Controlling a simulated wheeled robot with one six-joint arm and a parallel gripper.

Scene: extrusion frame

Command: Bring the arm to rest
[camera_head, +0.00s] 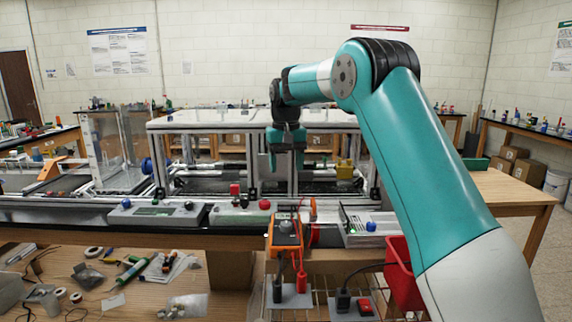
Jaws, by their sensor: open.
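My arm rises from the lower right, bends at the top and reaches left over the bench. My gripper (287,160) hangs at its end, pointing down in front of the extrusion frame (222,125). The fingers look empty. They are small in the picture, and the exact gap between them and the frame is hard to judge. The frame has pale metal bars, a light top and a dark interior.
Control boxes (155,211) line the bench's front edge. An orange meter (285,236) stands below my gripper, with a red bin (403,272) to its right. Loose tools and tape (130,270) clutter the lower left. A wooden table (510,190) at right has bare room.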

